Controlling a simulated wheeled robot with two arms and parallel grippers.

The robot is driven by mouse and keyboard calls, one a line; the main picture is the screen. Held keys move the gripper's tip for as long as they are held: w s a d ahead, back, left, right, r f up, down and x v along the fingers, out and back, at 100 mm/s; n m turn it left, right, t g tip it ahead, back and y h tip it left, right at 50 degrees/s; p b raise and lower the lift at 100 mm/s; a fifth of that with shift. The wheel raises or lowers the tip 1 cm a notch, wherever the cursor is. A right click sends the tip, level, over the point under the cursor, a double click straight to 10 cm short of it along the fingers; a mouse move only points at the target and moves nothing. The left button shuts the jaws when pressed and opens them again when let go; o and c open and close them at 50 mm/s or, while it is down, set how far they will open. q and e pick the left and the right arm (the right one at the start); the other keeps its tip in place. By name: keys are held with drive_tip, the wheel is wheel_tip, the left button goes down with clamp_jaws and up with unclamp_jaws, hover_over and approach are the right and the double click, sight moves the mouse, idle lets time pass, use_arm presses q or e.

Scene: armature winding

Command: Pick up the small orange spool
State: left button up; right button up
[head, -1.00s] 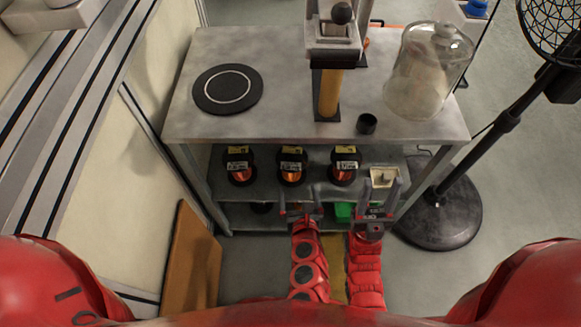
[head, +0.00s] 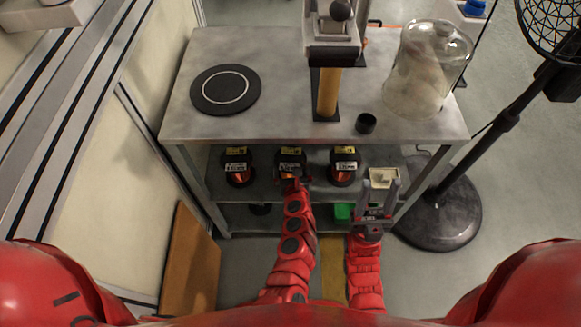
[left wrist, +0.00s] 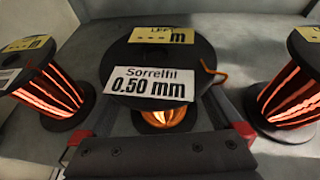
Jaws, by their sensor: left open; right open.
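Three black-flanged spools wound with orange wire stand on the shelf under the tabletop: a left spool (head: 238,170), a middle spool (head: 291,160) and a right spool (head: 343,168). They look alike in size, so I cannot tell which is the small one. My left gripper (head: 292,180) is open in front of the middle spool. In the left wrist view the middle spool (left wrist: 160,60), labelled Sorrelfil 0.50 mm, sits ahead between the spread fingers; contact is unclear. My right gripper (head: 380,187) is open and empty at the right of the shelf front.
The metal table (head: 285,100) carries a black disc (head: 225,90), a glass jar (head: 428,75), a small black cup (head: 366,123) and a press-like device (head: 328,92). A small pale tray (head: 383,177) sits right of the spools. A fan stand (head: 440,220) stands right.

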use_arm(q)
clamp_jaws()
idle(0.5)
drive_tip(key=shift+r, duration=0.1)
